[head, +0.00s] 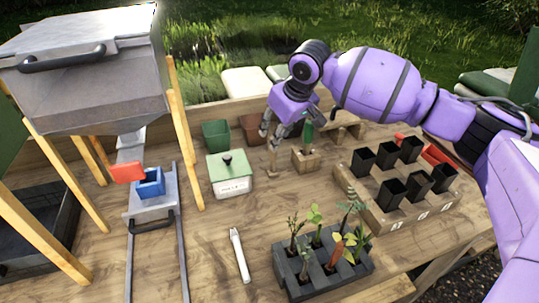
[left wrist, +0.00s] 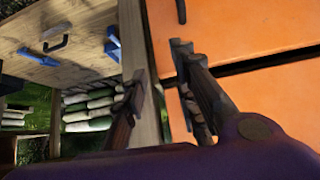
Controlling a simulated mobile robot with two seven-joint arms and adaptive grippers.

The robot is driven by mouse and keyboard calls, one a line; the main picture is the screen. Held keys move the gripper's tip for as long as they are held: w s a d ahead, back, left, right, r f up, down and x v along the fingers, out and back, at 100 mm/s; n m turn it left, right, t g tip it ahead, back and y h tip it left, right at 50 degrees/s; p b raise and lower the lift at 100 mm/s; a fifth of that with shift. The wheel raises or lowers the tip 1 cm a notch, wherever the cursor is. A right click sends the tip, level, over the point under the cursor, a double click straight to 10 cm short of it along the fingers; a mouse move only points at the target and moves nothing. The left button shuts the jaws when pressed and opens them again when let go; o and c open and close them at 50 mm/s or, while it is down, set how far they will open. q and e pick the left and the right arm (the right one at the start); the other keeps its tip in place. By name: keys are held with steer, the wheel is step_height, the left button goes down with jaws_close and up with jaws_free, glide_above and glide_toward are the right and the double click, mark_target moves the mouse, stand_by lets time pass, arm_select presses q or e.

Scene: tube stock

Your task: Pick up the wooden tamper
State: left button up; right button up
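The wooden tamper (head: 272,161) appears as a slim light-brown upright piece on the table, left of a wooden block. Its top is close to my right gripper (head: 272,134), which points down over it. The right fingers look spread to either side of the tamper's top; contact is not clear at this size. My left gripper is not in the head view. In the left wrist view my left gripper (left wrist: 160,88) is open and empty, its two dark fingers apart in front of orange panels (left wrist: 255,35).
Close to the right gripper stand a wooden block (head: 305,160) with a green-handled tool (head: 308,134) and a white-green box (head: 230,182). Black pots (head: 391,193) in a wooden rack and a seedling tray (head: 296,288) are to the right and front. A metal hopper (head: 90,85) stands left.

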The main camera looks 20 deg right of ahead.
mark_target(273, 157)
steer(key=x, duration=0.6)
steer(key=shift+d+f, duration=0.15)
steer(key=shift+f, duration=0.15)
jaws_close()
